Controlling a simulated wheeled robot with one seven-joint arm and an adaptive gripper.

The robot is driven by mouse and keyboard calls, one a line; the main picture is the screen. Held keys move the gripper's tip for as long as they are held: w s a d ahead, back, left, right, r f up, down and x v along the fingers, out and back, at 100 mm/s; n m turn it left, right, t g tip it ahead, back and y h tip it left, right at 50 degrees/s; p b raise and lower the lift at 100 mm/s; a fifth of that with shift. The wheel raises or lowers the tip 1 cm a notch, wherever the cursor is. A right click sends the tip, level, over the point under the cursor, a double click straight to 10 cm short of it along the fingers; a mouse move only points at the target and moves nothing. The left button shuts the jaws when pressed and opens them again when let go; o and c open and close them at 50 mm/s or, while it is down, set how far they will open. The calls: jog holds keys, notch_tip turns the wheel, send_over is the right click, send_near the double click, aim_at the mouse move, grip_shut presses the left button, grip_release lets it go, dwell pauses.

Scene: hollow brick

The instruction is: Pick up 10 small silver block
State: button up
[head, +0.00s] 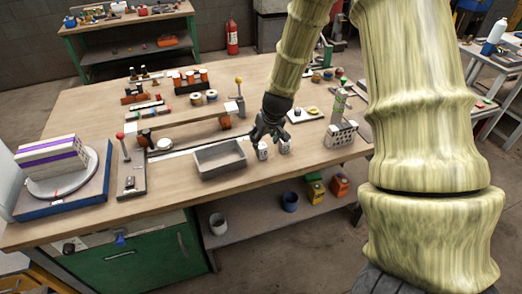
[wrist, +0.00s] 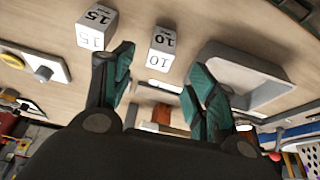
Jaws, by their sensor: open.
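The small silver block marked 10 (wrist: 162,47) stands on the wooden table, its number showing on two faces in the wrist view. In the head view it is the block nearer the tray (head: 262,152), partly hidden by my gripper (head: 264,140). My gripper is open and empty, close to the block. In the wrist view the block appears beyond and between the spread green fingertips (wrist: 162,66), with no contact visible. A similar, larger-looking block marked 15 (wrist: 96,27) stands beside it, on the side away from the tray; the head view shows it too (head: 285,147).
A grey open tray (head: 220,173) sits left of the blocks in the head view. A perforated metal box (head: 340,135) stands to the right. A raised wooden bar (head: 180,116) and several parts lie behind. The table's front edge is close to the blocks.

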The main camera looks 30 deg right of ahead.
aim_at(262, 146)
jog(key=shift+x, duration=1.1)
jog(key=shift+s+p+x, duration=0.2)
jog(key=shift+p+x, duration=0.85)
jog(key=shift+x, duration=1.65)
jog(key=shift+f, duration=0.1)
grip_shut()
